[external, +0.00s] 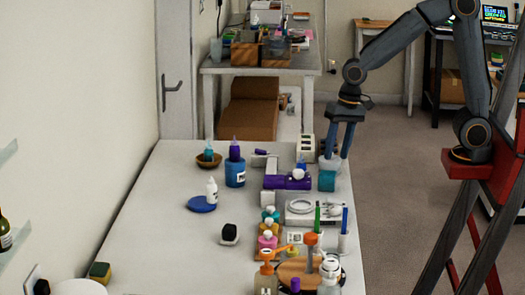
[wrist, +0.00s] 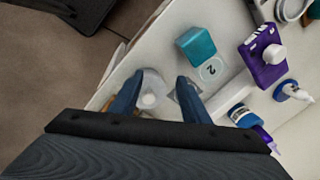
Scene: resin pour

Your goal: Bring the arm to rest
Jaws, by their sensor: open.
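My gripper (external: 338,155) hangs pointing down over the far right corner of the white table (external: 165,225). Its two dark blue fingers are apart, and they also show in the wrist view (wrist: 159,79). A pale cup (external: 329,164) stands at the fingertips; in the wrist view the cup (wrist: 151,91) shows between the fingers. I cannot tell whether they touch it. My arm is bent, reaching from the red mount on the right out to the table's edge.
A teal block (external: 327,182) stands just in front of the cup. A purple box (external: 288,182), a blue jar (external: 235,173) and several bottles crowd the table's right half. The near left of the table is mostly clear. Open floor (external: 385,200) lies between table and mount.

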